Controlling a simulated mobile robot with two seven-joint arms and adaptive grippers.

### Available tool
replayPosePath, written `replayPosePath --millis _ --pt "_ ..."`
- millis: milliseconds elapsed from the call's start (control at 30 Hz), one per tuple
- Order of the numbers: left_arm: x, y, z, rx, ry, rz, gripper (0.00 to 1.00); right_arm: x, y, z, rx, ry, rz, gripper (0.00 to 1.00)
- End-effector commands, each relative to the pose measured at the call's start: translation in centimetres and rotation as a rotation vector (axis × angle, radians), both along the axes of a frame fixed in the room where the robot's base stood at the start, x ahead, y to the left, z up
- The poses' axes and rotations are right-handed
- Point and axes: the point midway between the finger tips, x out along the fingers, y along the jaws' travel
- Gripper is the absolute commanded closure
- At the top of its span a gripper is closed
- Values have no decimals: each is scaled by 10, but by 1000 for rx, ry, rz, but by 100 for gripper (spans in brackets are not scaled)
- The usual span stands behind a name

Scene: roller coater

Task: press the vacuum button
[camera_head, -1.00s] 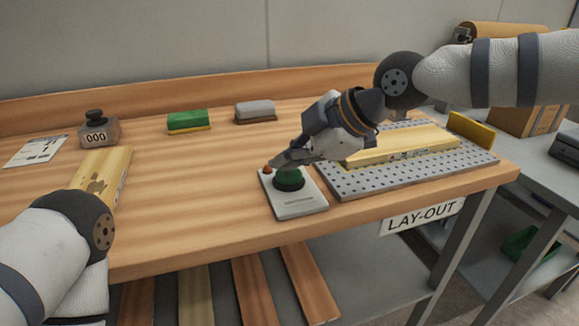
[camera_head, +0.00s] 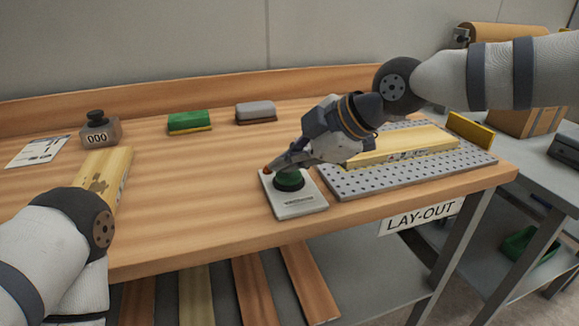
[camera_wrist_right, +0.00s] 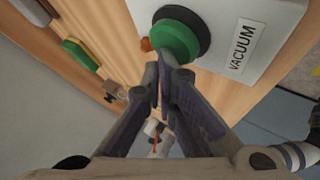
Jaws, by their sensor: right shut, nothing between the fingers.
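The vacuum box is a pale grey box (camera_head: 297,205) with a round green button (camera_head: 290,183) on a dark collar, lying near the bench's front edge. In the right wrist view, its label reads VACUUM (camera_wrist_right: 246,48) beside the green button (camera_wrist_right: 174,42). A small orange lamp or knob (camera_wrist_right: 146,44) sits next to the button. My right gripper (camera_head: 277,164) is shut and empty, its fingertips over the button. In the wrist view the fingertips (camera_wrist_right: 164,76) overlap the button's edge; I cannot tell whether they touch it.
A perforated plate (camera_head: 350,186) with a wooden board (camera_head: 405,146) lies right of the box. Green (camera_head: 188,119) and grey (camera_head: 256,111) blocks, a weight marked 000 (camera_head: 100,133) and a paper sheet (camera_head: 36,150) lie farther back or left. The bench's middle is clear.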

Motion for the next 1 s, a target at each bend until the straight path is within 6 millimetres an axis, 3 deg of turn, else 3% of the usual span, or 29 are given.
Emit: replayPosePath --millis 33,167,600,1000 --pt "-2 0 -2 0 6 0 60 -2 -2 -12 -12 21 2 100" --pt "-1 0 -1 0 5 0 60 -2 -2 -11 -13 22 1 100" --pt "11 0 10 0 -39 0 60 -1 -1 51 -6 6 0 100" --pt "11 0 11 0 -41 0 60 -1 -1 56 -4 6 -1 100"
